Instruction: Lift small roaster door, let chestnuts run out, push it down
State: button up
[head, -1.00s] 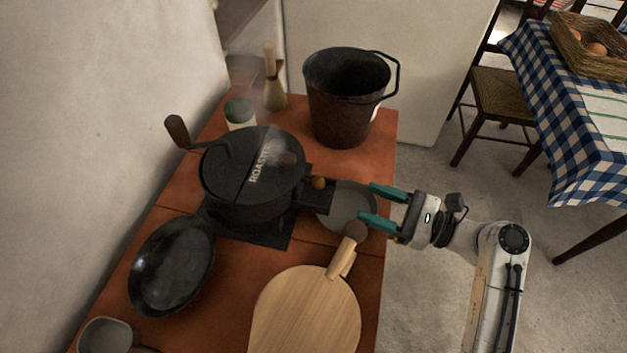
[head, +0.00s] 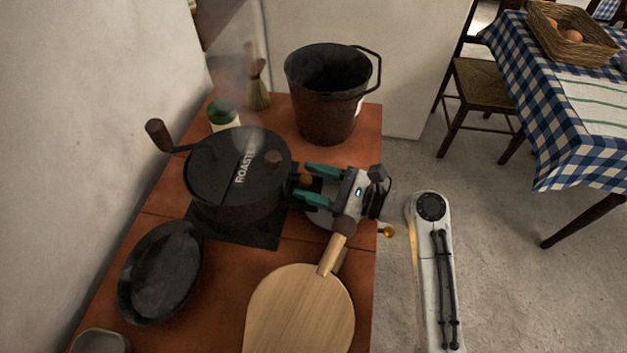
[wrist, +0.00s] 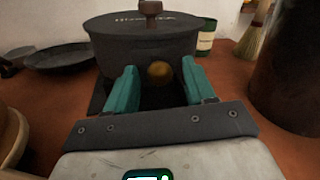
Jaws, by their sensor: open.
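The black roaster (head: 235,185) stands on the terracotta counter, with a crank handle at its left and a lettered lid. It also shows in the wrist view (wrist: 140,45). A small round brass-coloured knob (head: 306,180) sits at its right side, where the small door is; the door itself is mostly hidden. My gripper (head: 312,185) is open at the roaster's right side. In the wrist view the knob (wrist: 159,71) lies between the two teal fingers, slightly beyond or level with their tips; contact cannot be told. A grey dish (head: 318,218) is partly hidden under my gripper. No chestnuts are visible.
A wooden paddle board (head: 300,310) lies in front, its handle close to my gripper. A dark pan (head: 160,272) is at the left front. A rusty bucket (head: 328,115), a green-lidded jar (head: 223,115) and a brush (head: 258,85) stand behind.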

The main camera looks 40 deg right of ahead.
grip_shut()
dwell(0.4)
